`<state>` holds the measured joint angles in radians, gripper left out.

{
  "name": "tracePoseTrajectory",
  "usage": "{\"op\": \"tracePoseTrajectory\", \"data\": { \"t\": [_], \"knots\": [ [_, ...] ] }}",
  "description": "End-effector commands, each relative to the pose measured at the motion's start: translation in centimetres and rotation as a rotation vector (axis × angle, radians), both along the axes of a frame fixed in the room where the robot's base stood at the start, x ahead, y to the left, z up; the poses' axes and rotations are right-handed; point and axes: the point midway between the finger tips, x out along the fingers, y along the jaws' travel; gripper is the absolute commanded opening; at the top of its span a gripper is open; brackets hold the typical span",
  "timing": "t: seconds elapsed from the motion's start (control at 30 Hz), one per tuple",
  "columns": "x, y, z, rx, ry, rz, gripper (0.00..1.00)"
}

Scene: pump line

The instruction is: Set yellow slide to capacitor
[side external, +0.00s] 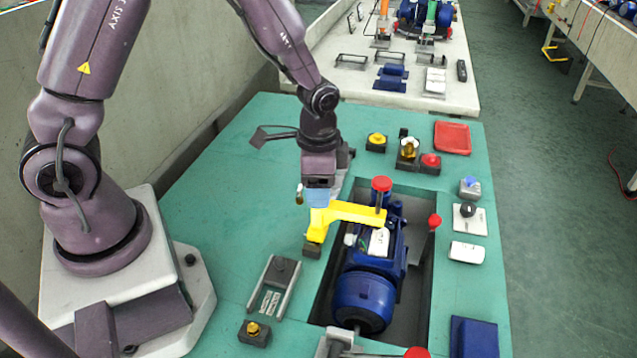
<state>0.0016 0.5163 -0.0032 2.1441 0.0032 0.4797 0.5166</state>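A yellow piece (345,215) shaped like a bent arm reaches from a dark block at its left end across the top of a blue motor (362,300). It is the only large yellow part, but I cannot tell for sure that it is the slide. A white labelled part (379,242) sits on the motor beside it; I cannot tell which part is the capacitor. My gripper (318,198) points down just above the left part of the yellow piece. A pale blue part shows at its end. Its fingertips are too small and partly hidden, so contact and opening are unclear.
The motor lies in a recess in the green tabletop (215,215). A red knob (381,184) stands above the motor. A grey railed fixture (272,287) is at front left. Several knobs, a red tray (452,137) and a blue block (474,337) line the right side. Left tabletop is clear.

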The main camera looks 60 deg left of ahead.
Motion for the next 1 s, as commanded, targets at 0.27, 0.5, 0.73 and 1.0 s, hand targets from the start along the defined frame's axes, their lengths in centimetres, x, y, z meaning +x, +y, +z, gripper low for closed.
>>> {"op": "tracePoseTrajectory", "data": {
  "t": [0.27,0.5,0.73,1.0],
  "knots": [
    [0.0,0.0,0.5,-0.001,-0.001,0.000,0.56],
    [0.1,0.0,4.7,0.000,-0.007,0.000,0.56],
    [0.1,0.0,9.7,0.000,-0.006,0.000,0.56],
    [0.0,0.0,12.7,-0.001,-0.001,0.000,0.56]
  ]
}}
